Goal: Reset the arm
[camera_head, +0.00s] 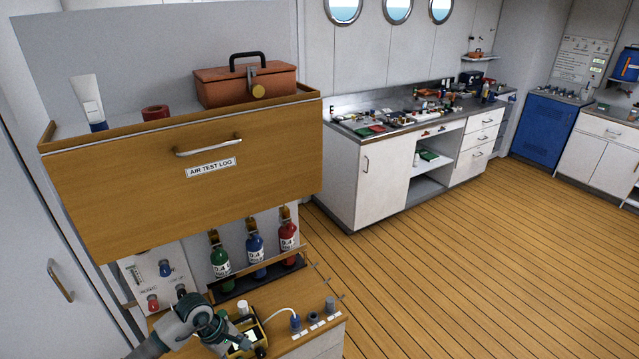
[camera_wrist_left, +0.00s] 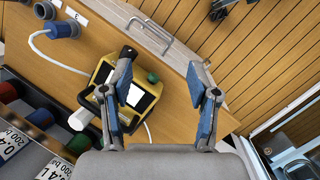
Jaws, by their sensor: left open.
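My left arm comes in from the lower left in the head view. Its gripper (camera_head: 232,343) is low over the wooden counter (camera_head: 318,338), close to a yellow handheld device (camera_head: 262,330). In the left wrist view the two fingers of my left gripper (camera_wrist_left: 160,82) stand wide apart with nothing between them. The yellow device (camera_wrist_left: 104,76) with a white screen lies on the counter beside and partly behind the left finger; I cannot tell whether they touch.
Green, blue (camera_head: 256,252) and red bottles stand in a rack behind the counter. A wooden drawer (camera_head: 120,190) labelled AIR TEST LOG juts out above, with an orange toolbox (camera_head: 225,90) on top. A white hose leads to a blue fitting (camera_head: 295,323). Open plank floor (camera_head: 440,260) lies right.

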